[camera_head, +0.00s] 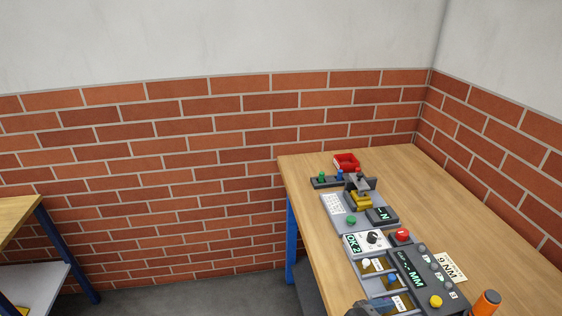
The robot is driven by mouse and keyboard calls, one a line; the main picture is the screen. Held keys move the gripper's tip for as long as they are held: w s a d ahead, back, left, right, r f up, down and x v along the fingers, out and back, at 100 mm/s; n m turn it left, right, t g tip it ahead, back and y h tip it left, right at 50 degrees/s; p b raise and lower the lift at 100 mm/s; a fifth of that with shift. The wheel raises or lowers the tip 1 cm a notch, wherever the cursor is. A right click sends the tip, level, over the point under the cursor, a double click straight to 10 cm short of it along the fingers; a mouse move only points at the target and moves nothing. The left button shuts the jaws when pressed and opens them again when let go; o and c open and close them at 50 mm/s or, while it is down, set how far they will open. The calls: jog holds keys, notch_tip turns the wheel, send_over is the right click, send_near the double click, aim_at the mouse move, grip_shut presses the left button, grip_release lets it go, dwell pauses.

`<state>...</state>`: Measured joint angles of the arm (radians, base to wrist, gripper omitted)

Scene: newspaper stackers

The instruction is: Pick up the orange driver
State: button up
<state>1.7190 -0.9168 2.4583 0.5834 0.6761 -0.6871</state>
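An orange handle with a dark top end, which looks like the orange driver (484,306), stands at the bottom right on the wooden workbench (420,172). Its lower part is cut off by the bottom edge of the picture. It is to the right of a dark control box with a yellow button.
The dark control box (412,270) and a grey test panel (338,206) line the bench's left side. A red bin (346,161) sits at the far end. A paper label (450,267) lies near the driver. The bench's right side is mostly clear.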

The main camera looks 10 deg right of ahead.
jog(key=shift+a, duration=0.1)
jog(key=c, duration=0.9)
jog(key=shift+r, duration=0.15)
jog(key=w+d+r+y, duration=0.1)
jog(key=d+r+y, duration=0.35)
jog(key=d, duration=0.25)
jog(key=m+g+y, duration=0.1)
jog(key=g+y, duration=0.2)
jog(key=y, duration=0.4)
send_over(483, 309)
jog(key=d, duration=0.2)
notch_tip(483, 309, down, 4)
jog(key=f, duration=1.7)
jog(key=shift+w+a+f, duration=0.1)
jog(key=shift+w+f, duration=0.05)
jog(key=shift+w, duration=0.2)
